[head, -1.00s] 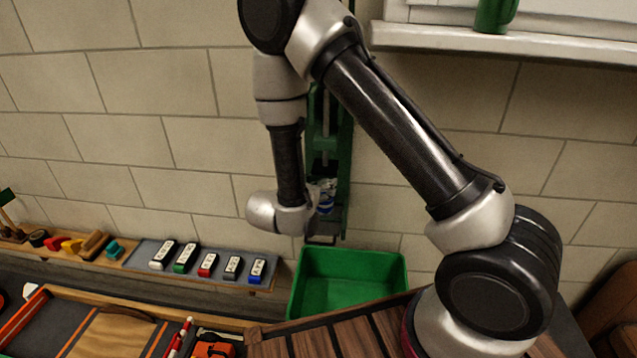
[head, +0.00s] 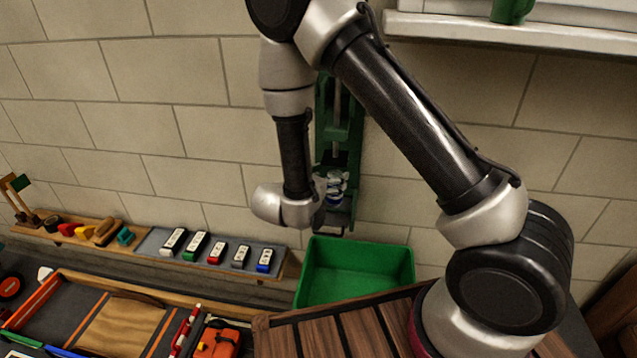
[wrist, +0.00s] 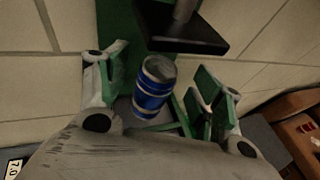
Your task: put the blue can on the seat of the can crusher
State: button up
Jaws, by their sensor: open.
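The can crusher (head: 345,125) is a tall green frame on the wall, with a black pressing plate (wrist: 188,33) above its seat. The blue can (wrist: 154,84), with silver bands, is in the crusher below that plate and looks tilted in the wrist view. It appears to rest on the seat (wrist: 150,126), but its contact at the bottom is hard to make out. My gripper (wrist: 165,66) is open, with one finger on each side of the can and visible gaps. In the head view the can (head: 336,186) is small and partly hidden beside my wrist.
A green bin (head: 355,275) is below the crusher. A wall ledge (head: 145,238) to the left holds labelled blocks and small coloured pieces. A wooden slatted surface (head: 345,325) lies in front. A windowsill (head: 500,28) with a green mug (head: 512,10) is at upper right.

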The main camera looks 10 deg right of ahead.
jog(key=v, duration=1.1)
jog(key=s+d+r+m+g+y, duration=0.1)
jog(key=s+d+r+m+g, duration=0.3)
jog(key=d+r+m, duration=0.5)
jog(key=s+d+r+m+g, duration=0.2)
jog(key=d+r+m+g, duration=0.35)
jog(key=d, duration=0.65)
jog(key=s+d+r+m+t+y, duration=0.1)
jog(key=s+r+m+y, duration=0.3)
jog(key=s+m, duration=0.2)
jog(key=s+d+r+m+t+y, duration=0.2)
jog(key=s+r+m+y, duration=0.2)
jog(key=s, duration=0.4)
jog(key=shift+s+r+m+y, duration=0.3)
jog(key=shift+m+y, duration=0.4)
jog(key=shift+m, duration=0.55)
